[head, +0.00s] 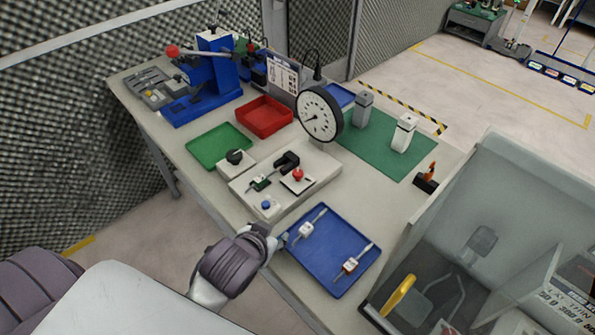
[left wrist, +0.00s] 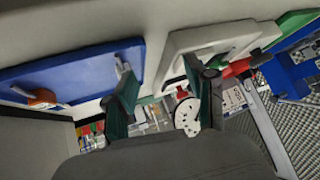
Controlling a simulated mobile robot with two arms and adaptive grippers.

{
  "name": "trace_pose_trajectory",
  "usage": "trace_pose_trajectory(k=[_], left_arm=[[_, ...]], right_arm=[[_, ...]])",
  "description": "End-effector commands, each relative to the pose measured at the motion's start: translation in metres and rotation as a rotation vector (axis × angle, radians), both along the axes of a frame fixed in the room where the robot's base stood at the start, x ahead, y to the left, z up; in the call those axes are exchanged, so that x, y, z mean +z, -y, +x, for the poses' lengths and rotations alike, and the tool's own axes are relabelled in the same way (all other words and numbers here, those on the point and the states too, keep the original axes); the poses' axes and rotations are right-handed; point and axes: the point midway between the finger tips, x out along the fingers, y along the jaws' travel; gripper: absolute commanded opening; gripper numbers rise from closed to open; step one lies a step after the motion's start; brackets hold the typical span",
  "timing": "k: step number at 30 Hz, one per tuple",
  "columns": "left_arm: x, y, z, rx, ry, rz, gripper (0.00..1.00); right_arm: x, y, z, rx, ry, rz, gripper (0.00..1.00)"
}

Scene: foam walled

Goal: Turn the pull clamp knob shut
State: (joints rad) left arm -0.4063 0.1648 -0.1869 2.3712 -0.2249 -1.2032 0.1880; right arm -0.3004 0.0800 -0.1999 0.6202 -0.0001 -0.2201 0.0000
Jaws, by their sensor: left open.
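A pale fixture board (head: 240,187) lies on the bench in the head view. It carries a round black knob (head: 234,156), a black clamp body (head: 287,160), a red knob (head: 298,174) and a small blue knob (head: 266,204). I cannot tell for certain which is the pull clamp knob, nor its turn. My left gripper (head: 277,240) is at the bench's near edge, just in front of the board and beside the blue tray's left corner. In the left wrist view its fingers (left wrist: 158,75) are apart, with nothing held between them. My right gripper is out of view.
The blue tray (head: 325,275) holds two metal-and-white parts. A dial gauge (head: 320,114), red bin (head: 265,117) and green tray (head: 218,145) stand behind the board. A clear-walled enclosure (head: 480,230) is at the right. A green mat (head: 375,150) holds two blocks.

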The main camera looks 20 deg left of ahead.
Motion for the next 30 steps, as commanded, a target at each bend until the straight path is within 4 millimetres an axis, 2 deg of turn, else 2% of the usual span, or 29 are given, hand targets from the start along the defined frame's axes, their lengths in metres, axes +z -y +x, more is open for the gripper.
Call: trace_pose_trajectory(k=[1,5,8,9,12,15,18,21,24,27,29,30], left_arm=[[0.013,0.000,0.020,0.003,0.083,0.012,0.55],[0.057,0.005,0.073,-0.011,0.341,0.033,0.55],[0.108,0.020,0.114,-0.068,0.590,0.049,0.55],[0.131,0.030,0.128,-0.108,0.701,0.055,0.55],[0.191,0.065,0.153,-0.264,0.969,0.066,0.55],[0.237,0.111,0.160,-0.486,1.184,0.079,0.55],[0.261,0.160,0.155,-0.762,1.324,0.103,0.55],[0.261,0.203,0.145,-1.077,1.366,0.144,0.55],[0.240,0.232,0.137,-1.399,1.296,0.204,0.55],[0.203,0.238,0.137,-1.692,1.107,0.288,0.55],[0.179,0.229,0.142,-1.837,0.938,0.345,0.55],[0.163,0.217,0.147,-1.915,0.808,0.387,0.55]], right_arm=[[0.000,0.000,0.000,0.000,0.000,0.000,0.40],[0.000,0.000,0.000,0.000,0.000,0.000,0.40],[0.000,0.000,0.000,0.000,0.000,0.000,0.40],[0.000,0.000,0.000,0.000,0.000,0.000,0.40],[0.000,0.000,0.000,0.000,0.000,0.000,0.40],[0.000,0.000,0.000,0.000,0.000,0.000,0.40],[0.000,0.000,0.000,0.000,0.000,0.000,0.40],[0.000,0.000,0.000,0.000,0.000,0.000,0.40],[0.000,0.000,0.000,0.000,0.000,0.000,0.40],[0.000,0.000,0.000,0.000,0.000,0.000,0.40],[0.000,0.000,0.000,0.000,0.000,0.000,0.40],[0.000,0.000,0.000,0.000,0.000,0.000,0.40]])
